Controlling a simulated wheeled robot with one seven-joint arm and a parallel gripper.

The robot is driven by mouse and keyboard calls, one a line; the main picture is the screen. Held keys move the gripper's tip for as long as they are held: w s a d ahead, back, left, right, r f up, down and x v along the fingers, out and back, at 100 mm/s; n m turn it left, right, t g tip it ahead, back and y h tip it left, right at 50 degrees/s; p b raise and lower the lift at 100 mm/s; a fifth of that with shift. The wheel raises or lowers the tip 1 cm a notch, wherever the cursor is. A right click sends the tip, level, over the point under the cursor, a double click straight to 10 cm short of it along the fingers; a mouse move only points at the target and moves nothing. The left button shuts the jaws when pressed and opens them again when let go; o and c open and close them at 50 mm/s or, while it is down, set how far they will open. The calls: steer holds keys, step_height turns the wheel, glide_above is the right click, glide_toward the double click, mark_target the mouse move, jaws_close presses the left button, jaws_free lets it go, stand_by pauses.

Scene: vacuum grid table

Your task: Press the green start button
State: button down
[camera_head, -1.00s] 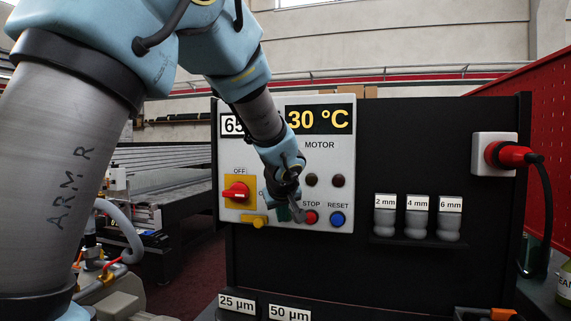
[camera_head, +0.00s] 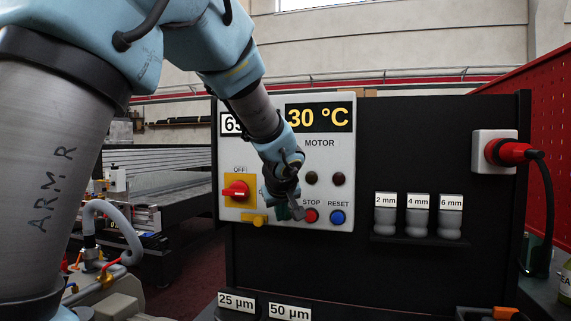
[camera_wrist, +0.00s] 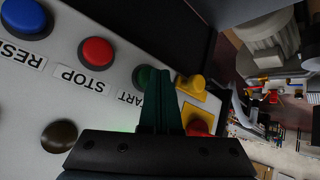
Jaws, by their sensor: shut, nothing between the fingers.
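The green start button (camera_wrist: 140,77) shows in the wrist view beside the START label (camera_wrist: 130,97), partly hidden by my fingers. My gripper (camera_wrist: 160,76) is shut and empty, its dark fingertips overlapping the button's edge in that view. I cannot tell whether they touch it. In the head view, my gripper (camera_head: 297,213) is in front of the white control panel (camera_head: 335,165), just left of the red stop button (camera_head: 311,216), and largely covers the start button's place.
The blue reset button (camera_head: 337,217) is right of stop. A red rotary switch (camera_head: 236,191) on a yellow plate and a yellow knob (camera_head: 258,220) are to the left. Two dark indicators sit above stop and reset. Labelled cups (camera_head: 417,215) stand on a shelf at right.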

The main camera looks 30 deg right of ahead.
steer(key=s+a+b, duration=0.4)
steer(key=b, duration=0.2)
steer(key=shift+s+b, duration=0.25)
steer(key=shift+b, duration=0.05)
steer(key=shift+a, duration=0.1)
stand_by(0.7)
steer(key=w+a+f+g+y+p, duration=0.2)
steer(key=a+f, duration=0.4)
steer(key=a, duration=0.4)
steer(key=s+a+f+g+p, duration=0.1)
steer(key=s+a+f, duration=0.2)
steer(key=a, duration=0.5)
steer(key=s+a+f+g+y+p, duration=0.1)
steer(key=s+a+f, duration=0.3)
steer(key=a, duration=0.4)
steer(key=s+a+f+g+p, duration=0.3)
steer(key=a+f, duration=0.1)
steer(key=a, duration=0.4)
steer(key=shift+s+a+f+y, duration=0.3)
steer(key=shift+y, duration=0.1)
